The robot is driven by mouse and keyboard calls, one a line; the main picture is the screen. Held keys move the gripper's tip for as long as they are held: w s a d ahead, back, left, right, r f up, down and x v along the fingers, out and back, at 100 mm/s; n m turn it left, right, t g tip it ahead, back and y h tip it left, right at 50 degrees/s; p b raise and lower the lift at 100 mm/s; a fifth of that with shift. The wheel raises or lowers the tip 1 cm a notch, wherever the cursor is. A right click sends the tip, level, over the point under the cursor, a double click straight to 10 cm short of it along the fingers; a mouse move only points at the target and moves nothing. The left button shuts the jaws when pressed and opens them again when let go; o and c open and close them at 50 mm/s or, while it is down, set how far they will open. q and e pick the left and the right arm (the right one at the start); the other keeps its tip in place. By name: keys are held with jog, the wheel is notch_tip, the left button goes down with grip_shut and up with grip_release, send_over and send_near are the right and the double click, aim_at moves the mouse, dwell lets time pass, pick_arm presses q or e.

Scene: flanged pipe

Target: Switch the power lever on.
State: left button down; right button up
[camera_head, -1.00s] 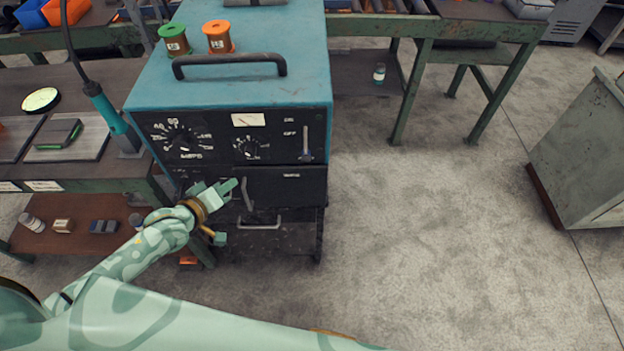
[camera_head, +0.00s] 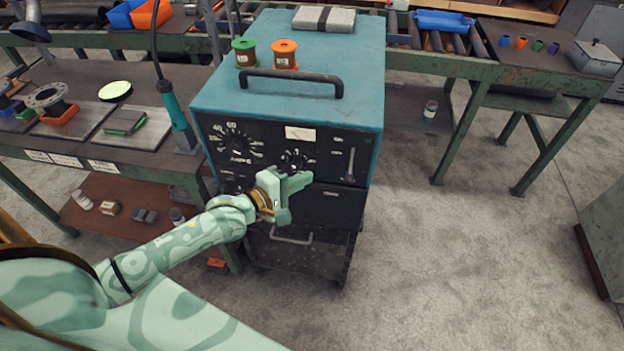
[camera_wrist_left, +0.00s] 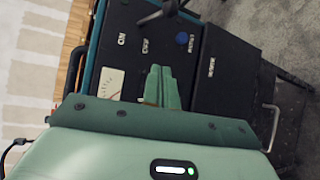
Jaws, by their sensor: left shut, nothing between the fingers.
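The power lever (camera_head: 350,164) is a slim grey handle at the right of the black front panel of the teal power unit (camera_head: 225,95). Its grip end points down, beside and below the ON and OFF labels. My left gripper (camera_head: 302,181) is shut and empty in front of the panel, left of the lever and apart from it. My right gripper is not in view.
Two spools, green (camera_head: 244,52) and orange (camera_head: 284,54), stand on the unit behind a black carry handle (camera_head: 292,78). A workbench (camera_head: 75,90) stands to the left, and a roller conveyor (camera_head: 430,50) runs behind. Floor to the right is open.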

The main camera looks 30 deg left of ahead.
aim_at(351, 164)
pick_arm(q)
jog(key=b+x, duration=0.1)
jog(key=x, duration=0.7)
jog(key=shift+w+d+f+b, duration=0.1)
jog(key=shift+w+d+b, duration=0.1)
jog(key=shift+d+b, duration=0.15)
jog(key=s+d, duration=0.1)
jog(key=s+d+r+p, duration=0.1)
jog(key=shift+s+d, duration=0.25)
jog(key=shift+s, duration=0.1)
